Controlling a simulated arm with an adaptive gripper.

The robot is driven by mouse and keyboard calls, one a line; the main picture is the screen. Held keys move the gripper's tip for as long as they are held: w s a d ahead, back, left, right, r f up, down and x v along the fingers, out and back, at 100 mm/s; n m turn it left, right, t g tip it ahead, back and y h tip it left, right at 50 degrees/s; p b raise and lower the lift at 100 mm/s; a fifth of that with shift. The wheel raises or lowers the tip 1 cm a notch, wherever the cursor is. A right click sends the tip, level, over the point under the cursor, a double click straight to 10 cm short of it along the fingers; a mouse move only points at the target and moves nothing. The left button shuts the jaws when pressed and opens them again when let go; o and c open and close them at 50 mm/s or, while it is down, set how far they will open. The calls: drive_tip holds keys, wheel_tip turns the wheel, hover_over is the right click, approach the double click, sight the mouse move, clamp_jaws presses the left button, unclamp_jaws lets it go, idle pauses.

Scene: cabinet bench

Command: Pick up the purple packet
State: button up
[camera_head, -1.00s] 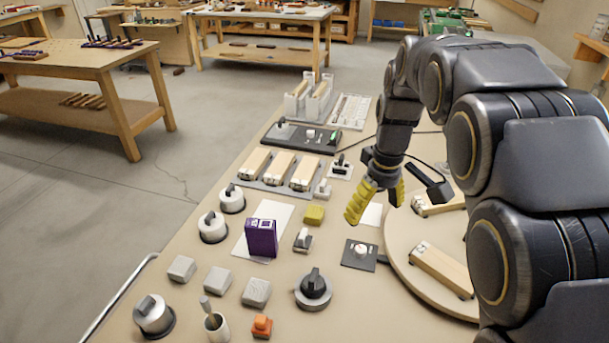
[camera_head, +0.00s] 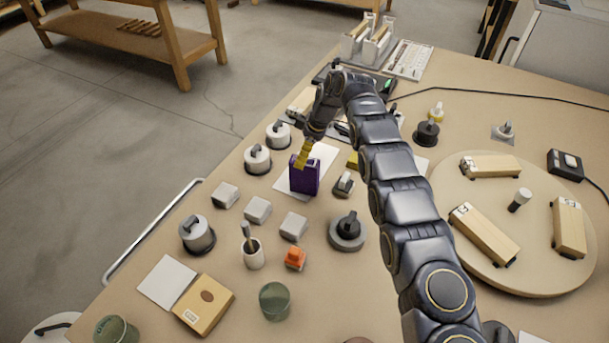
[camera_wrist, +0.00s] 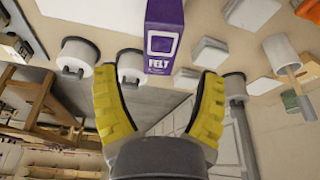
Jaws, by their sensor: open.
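The purple packet (camera_head: 304,177) stands upright on a white sheet (camera_head: 321,157) in the middle of the bench. My gripper (camera_head: 304,152), with yellow ridged fingers, is at the packet's top in the head view, in front of part of it. In the wrist view the packet (camera_wrist: 164,42), marked with a white square and the word FELT, shows beyond and between the two spread fingertips of my gripper (camera_wrist: 155,80). The fingers are open, with nothing held between them. I cannot tell whether either finger touches the packet.
White round knobs (camera_head: 258,158) stand left of the packet, and grey blocks (camera_head: 258,209) lie in front. A small switch (camera_head: 344,183) and a dark dial (camera_head: 347,229) are to its right. A round board (camera_head: 450,178) with wooden blocks is farther right.

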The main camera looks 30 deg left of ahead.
sight(304, 176)
drive_tip(key=x, duration=0.4)
drive_tip(key=d+x, duration=0.1)
drive_tip(key=x, duration=0.1)
drive_tip(key=shift+w+f, duration=0.1)
drive_tip(key=shift+f, duration=0.35)
drive_tip(key=c, duration=1.2)
